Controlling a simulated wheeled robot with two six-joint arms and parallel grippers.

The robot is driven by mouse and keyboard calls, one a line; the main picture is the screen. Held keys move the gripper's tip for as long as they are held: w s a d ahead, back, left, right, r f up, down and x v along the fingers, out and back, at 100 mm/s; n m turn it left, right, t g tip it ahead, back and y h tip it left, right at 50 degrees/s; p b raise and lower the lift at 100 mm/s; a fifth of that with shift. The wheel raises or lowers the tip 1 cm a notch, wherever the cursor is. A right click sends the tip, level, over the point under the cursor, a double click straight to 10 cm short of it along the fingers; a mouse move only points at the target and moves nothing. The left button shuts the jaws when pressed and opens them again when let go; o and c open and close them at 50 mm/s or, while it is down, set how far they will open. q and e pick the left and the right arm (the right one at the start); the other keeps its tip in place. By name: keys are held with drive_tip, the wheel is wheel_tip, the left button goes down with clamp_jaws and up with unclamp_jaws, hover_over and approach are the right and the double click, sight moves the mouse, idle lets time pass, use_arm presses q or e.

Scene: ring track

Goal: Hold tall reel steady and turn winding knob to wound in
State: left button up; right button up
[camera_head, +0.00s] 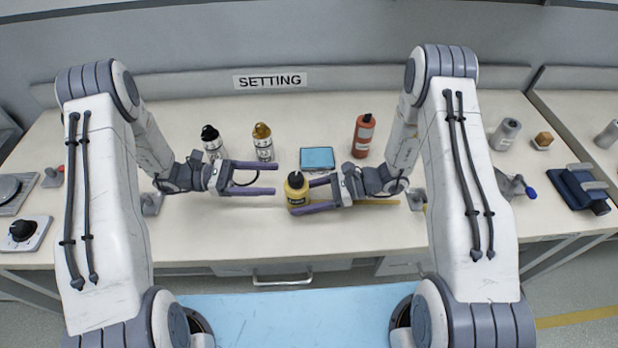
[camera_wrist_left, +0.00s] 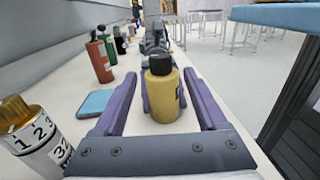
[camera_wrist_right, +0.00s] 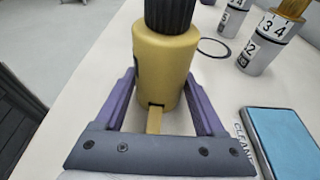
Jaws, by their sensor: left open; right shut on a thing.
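The tall reel (camera_head: 298,196) is a yellow upright cylinder with a black ribbed winding knob (camera_wrist_right: 170,14) on top. It stands on the table near its middle. A yellow strip (camera_wrist_right: 155,118) comes out of a slot low in its side and shows again to the right of my right gripper (camera_head: 378,202). My right gripper (camera_head: 301,197) is shut on the reel's body, one finger on each side. My left gripper (camera_head: 276,178) is open and empty, left of the reel and apart from it. In the left wrist view the reel (camera_wrist_left: 162,98) stands ahead, between the fingers' lines.
Two numbered cylinders with a black top (camera_head: 212,145) and a gold top (camera_head: 263,145) stand behind my left gripper. A blue-topped box (camera_head: 317,158) and a red bottle (camera_head: 363,138) are behind the reel. The table front (camera_head: 240,235) is clear.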

sight(296, 180)
use_arm(q)
drive_tip(key=s+d, duration=0.1)
drive_tip(key=d, duration=0.9)
drive_tip(key=shift+d, duration=0.1)
clamp_jaws()
